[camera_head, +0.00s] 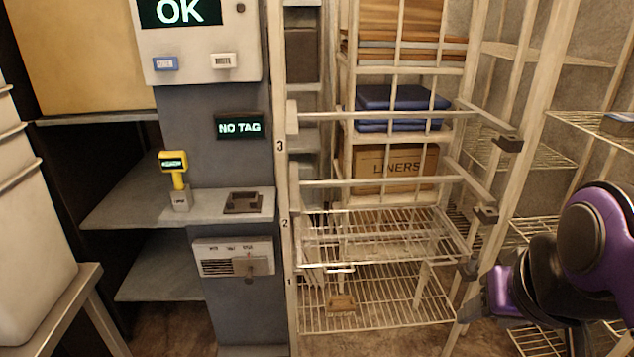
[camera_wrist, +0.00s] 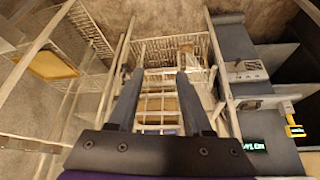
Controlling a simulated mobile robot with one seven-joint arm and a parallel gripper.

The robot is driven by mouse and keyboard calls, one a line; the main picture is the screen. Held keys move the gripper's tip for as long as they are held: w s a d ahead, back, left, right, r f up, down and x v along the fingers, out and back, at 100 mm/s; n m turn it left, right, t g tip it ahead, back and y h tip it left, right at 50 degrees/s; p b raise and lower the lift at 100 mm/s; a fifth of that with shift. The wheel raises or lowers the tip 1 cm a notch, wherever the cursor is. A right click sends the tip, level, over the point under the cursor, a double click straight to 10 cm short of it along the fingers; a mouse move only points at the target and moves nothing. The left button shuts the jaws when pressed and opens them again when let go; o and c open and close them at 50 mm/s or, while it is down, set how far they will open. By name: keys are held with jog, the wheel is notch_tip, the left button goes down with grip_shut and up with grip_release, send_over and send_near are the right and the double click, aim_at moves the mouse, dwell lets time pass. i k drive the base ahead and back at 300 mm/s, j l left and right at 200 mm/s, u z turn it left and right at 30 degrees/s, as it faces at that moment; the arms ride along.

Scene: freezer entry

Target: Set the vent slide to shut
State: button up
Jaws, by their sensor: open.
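The vent panel (camera_head: 215,262) is a pale plate on the grey column, below the small shelf. It has slots and a row of three small labels, too small to read surely. Its slide tab (camera_head: 256,266), a grey-beige plate, sits at the right part of the slots, below the rightmost label. The vent panel also shows at the right in the wrist view (camera_wrist: 252,76). My gripper (camera_wrist: 159,73) is open and empty in the wrist view, its fingers apart over the wire racks, away from the vent. In the head view my arm is at the right.
A wire rack frame (camera_head: 288,180) with baskets stands just right of the column. A shelf (camera_head: 225,203) with a yellow-headed device (camera_head: 173,162) juts out above the vent. White bins (camera_head: 30,230) on a stand are at the left. Floor below the vent shows little.

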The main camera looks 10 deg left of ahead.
aim_at(248, 267)
jog(key=u, duration=1.15)
